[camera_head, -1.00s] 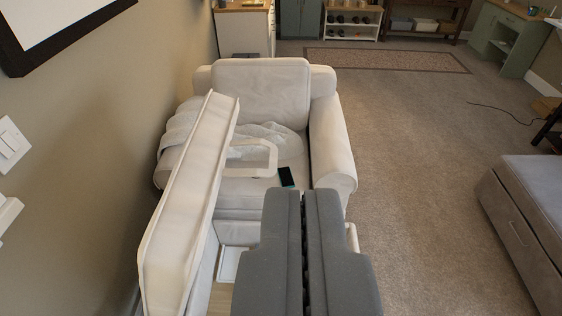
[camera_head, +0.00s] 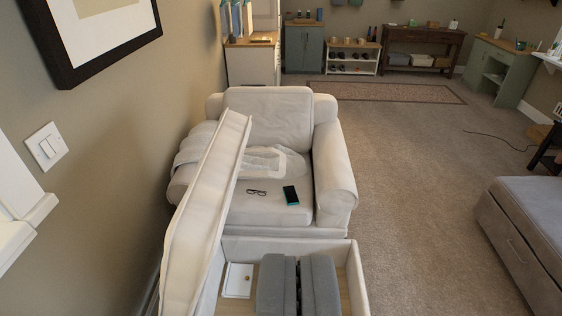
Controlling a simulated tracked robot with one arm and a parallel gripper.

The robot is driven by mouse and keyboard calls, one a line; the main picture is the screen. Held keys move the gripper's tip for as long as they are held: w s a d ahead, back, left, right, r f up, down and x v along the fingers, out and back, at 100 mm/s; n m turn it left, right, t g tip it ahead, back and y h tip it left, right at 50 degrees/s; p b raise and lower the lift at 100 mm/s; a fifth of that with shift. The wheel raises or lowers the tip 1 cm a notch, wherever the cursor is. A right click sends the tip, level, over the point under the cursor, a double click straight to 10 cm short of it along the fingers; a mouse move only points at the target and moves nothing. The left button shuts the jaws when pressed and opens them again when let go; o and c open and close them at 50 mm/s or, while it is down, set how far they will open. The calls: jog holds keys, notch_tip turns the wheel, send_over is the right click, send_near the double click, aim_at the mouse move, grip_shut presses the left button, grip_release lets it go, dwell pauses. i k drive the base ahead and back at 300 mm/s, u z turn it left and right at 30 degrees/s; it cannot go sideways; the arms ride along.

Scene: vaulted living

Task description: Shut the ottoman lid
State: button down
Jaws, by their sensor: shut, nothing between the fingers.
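The ottoman is a pale cream box (camera_head: 357,282) at the bottom centre, and its inside is exposed. Its lid (camera_head: 200,225) stands raised and nearly upright along the left side, leaning a little. A small white item with a round knob (camera_head: 238,280) lies on the wooden floor of the box. My gripper (camera_head: 297,258) shows as two grey fingers close together, shut and empty. In the picture it overlaps the box opening, to the right of the lid and apart from it. I cannot tell how far above the box floor it is.
A cream armchair (camera_head: 335,170) stands just beyond the ottoman, with a blanket, glasses (camera_head: 256,192) and a phone (camera_head: 290,195) on it. The wall is close on the left. A grey sofa (camera_head: 530,225) stands at the right. Open carpet (camera_head: 420,200) lies between.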

aim_at(194, 231)
jog(key=u, duration=0.1)
jog(key=i, duration=0.9)
jog(key=z, duration=0.05)
